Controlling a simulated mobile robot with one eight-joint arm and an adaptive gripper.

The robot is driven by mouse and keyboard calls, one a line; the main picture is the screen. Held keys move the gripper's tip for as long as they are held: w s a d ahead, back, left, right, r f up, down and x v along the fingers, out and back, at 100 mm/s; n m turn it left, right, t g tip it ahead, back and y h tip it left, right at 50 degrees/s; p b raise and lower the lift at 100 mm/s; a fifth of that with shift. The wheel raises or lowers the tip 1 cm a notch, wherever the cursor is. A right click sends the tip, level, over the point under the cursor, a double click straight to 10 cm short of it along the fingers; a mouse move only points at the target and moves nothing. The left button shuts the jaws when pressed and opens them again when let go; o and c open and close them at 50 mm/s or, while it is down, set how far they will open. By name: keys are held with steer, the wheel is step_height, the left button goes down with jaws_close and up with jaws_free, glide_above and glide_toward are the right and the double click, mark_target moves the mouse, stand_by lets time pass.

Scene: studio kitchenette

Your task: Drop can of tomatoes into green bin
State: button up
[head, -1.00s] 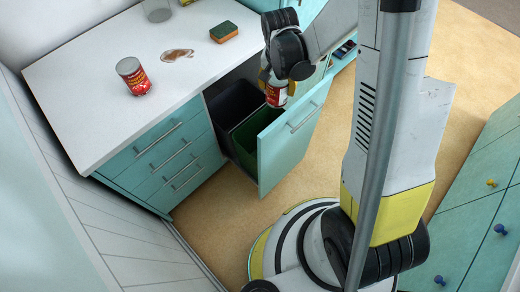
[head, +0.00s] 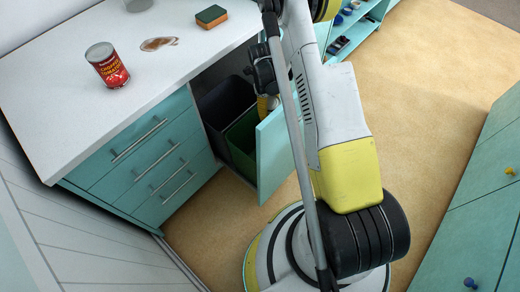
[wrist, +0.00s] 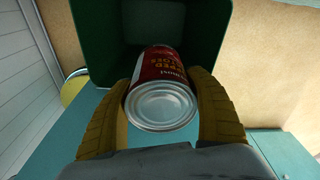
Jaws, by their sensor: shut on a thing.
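My gripper (wrist: 163,110) is shut on a red can of tomatoes (wrist: 163,68), its yellow fingers on either side and the can's silver end facing the wrist camera. Beyond the can, the dark green bin (wrist: 85,30) opens around it, so the can is at or just inside the bin's mouth; I cannot tell how deep. In the head view my gripper (head: 264,105) points down over the green bin (head: 237,140), behind the pull-out's front panel. The held can is hidden there.
A second red tomato can (head: 108,66) stands on the white counter (head: 60,85), near a brown spill (head: 158,43) and a sponge (head: 211,16). A dark bin (head: 225,100) sits behind the green one. The teal pull-out front (head: 283,150) stands close beside my gripper.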

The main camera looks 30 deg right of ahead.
steer(key=shift+f+b, duration=1.35)
steer(key=shift+f, duration=1.4)
steer(key=o, duration=1.5)
steer(key=r, duration=0.4)
steer(key=w+r, duration=0.1)
steer(key=r, duration=0.3)
steer(key=a+r, duration=0.1)
steer(key=r, duration=0.3)
steer(key=shift+w, duration=0.25)
